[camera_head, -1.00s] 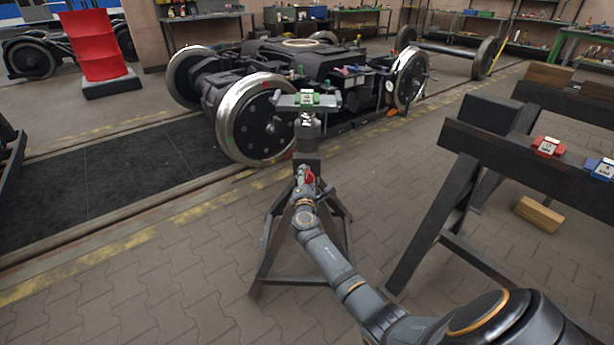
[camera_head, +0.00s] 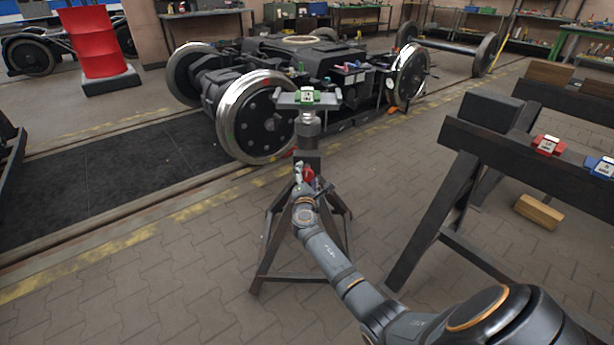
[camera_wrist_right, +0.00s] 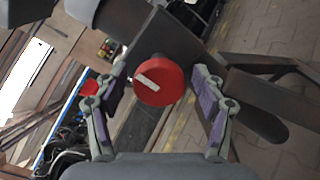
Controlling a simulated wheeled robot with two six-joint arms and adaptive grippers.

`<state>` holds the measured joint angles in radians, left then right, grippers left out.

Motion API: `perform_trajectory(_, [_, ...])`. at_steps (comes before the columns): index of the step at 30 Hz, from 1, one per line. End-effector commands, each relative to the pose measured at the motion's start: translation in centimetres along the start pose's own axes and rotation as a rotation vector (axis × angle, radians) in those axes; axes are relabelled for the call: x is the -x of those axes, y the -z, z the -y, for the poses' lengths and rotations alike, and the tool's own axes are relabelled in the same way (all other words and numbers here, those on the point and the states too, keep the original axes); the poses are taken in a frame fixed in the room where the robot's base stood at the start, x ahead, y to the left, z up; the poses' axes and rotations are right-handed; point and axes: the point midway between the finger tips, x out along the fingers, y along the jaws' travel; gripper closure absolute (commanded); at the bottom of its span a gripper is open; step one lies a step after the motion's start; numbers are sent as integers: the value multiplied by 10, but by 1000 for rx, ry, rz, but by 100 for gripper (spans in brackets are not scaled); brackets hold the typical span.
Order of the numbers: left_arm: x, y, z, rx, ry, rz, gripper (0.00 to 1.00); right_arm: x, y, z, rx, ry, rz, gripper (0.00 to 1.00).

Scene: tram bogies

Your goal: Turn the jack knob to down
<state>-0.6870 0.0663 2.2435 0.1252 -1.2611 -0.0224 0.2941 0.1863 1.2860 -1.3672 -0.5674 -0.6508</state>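The knob also shows small and partly covered in the head view (camera_head: 308,174). My right gripper (camera_wrist_right: 160,72) is open, its purple-padded fingers on either side of the knob with gaps visible. In the head view the right gripper (camera_head: 302,174) is at the jack's near side. My left gripper is not in view.
The bogie (camera_head: 300,75) stands behind the jack. A wooden block (camera_head: 538,213) lies under the trestle. The paved floor left of the jack is clear.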

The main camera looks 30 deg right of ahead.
Motion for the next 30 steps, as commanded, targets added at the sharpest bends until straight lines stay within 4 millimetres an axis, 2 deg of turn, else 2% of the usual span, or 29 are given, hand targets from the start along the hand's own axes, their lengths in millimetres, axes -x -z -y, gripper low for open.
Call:
perform_trajectory(6, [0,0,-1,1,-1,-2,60,0,-1,-1,0,-1,1,30])
perform_trajectory(9, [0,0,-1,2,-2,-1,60,7,0,0,-1,-1,0,30])
perform_trajectory(11, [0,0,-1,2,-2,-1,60,16,1,0,-1,-2,-1,30])
perform_trajectory(21, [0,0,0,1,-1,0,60,96,1,1,-3,2,-1,30])
perform_trajectory(25, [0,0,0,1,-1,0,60,113,0,0,-1,1,0,30])
perform_trajectory(30, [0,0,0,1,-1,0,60,120,0,0,0,0,1,30])
